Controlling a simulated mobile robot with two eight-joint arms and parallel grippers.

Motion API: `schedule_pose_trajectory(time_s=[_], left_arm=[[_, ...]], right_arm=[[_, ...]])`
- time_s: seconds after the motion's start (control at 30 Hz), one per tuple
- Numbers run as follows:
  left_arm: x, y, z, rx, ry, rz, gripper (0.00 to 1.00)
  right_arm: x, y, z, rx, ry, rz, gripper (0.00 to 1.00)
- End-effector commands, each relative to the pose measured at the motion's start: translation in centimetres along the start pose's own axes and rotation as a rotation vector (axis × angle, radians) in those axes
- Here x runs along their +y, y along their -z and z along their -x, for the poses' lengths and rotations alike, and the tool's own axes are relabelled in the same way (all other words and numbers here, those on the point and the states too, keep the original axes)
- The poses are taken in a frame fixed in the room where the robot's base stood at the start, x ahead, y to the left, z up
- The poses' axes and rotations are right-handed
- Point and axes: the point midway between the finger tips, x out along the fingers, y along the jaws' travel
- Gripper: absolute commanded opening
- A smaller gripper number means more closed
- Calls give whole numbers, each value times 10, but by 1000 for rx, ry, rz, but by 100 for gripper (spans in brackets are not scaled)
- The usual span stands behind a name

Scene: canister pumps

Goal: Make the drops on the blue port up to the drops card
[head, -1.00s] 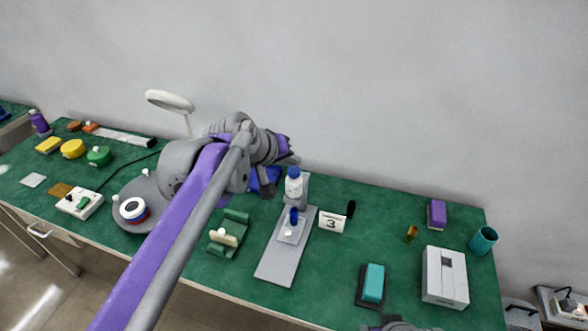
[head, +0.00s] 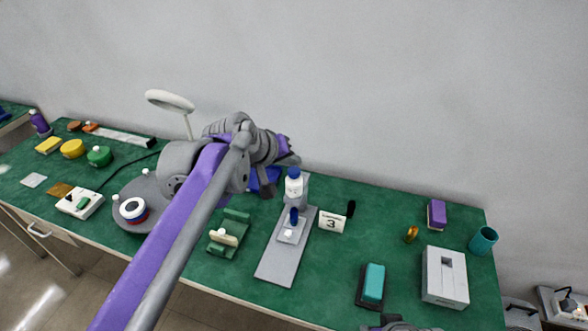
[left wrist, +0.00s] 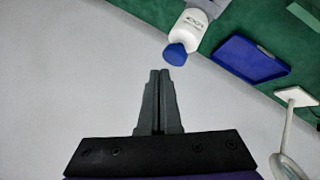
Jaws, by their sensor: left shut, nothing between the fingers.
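The white card (head: 332,223) stands on the green table and shows a large 3; its smaller print is unreadable. A white bottle with a blue top (head: 293,186) stands left of it at the far end of a grey plate (head: 280,267). A small blue upright piece (head: 294,216), perhaps the blue port, is nearer on that plate, on a pale block. Drops are too small to make out. My left gripper (head: 291,158) is shut and empty, above and behind the bottle. In the left wrist view, its closed fingertips (left wrist: 159,73) are apart from the bottle's blue top (left wrist: 175,54).
A blue tray (head: 264,180) lies left of the bottle, partly behind my arm, and a white lamp (head: 170,101) stands behind. A green stand (head: 230,233) is at left; a teal block (head: 373,283) and white box (head: 445,277) are at right. A grey part, perhaps mine, shows at the bottom edge.

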Motion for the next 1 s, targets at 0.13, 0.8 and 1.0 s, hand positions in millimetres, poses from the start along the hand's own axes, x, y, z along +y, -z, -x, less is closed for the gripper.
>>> schedule_pose_trajectory(time_s=[0.13,0.8,1.0], left_arm=[[-2,-2,-3,0,0,0,0],[-5,-5,-7,0,0,0,0],[-6,-6,-9,0,0,0,0]], right_arm=[[0,0,-1,0,0,0,50],[0,-1,-2,-1,0,0,50],[0,-2,-3,-1,0,0,50]])
